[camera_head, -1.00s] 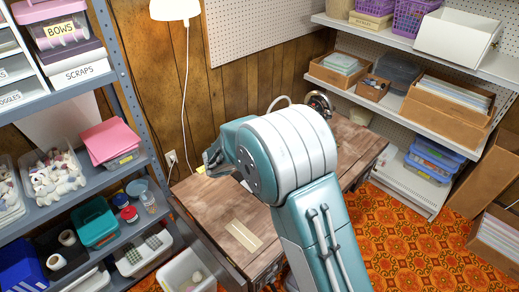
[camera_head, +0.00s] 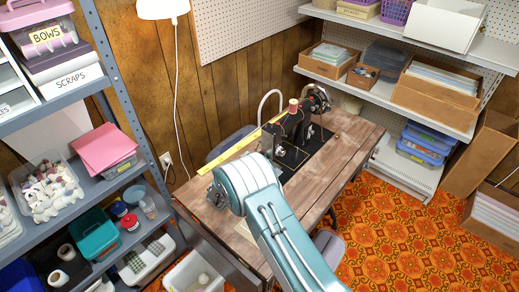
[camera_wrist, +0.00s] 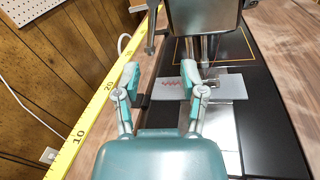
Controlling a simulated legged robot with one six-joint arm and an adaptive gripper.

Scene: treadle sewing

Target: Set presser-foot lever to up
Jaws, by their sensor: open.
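The black sewing machine (camera_head: 297,128) stands on the wooden table in the head view. In the wrist view its head (camera_wrist: 200,14) is at the top, with metal bars (camera_wrist: 206,48) running down to the presser foot. A grey metal rod with a rounded end (camera_wrist: 152,32) hangs left of the head; it may be the presser-foot lever, but I cannot tell whether it is up or down. A pale cloth with red stitching (camera_wrist: 232,86) lies under the foot. My gripper (camera_wrist: 160,76) is open and empty, its fingers in front of the machine head. My arm partly hides the table.
A yellow measuring tape (camera_wrist: 98,108) runs along the table's left side. The wooden tabletop (camera_head: 325,172) is clear in front of the machine. A shelf unit stands left, and shelves with boxes stand at the back right. A lamp cord hangs by the wall.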

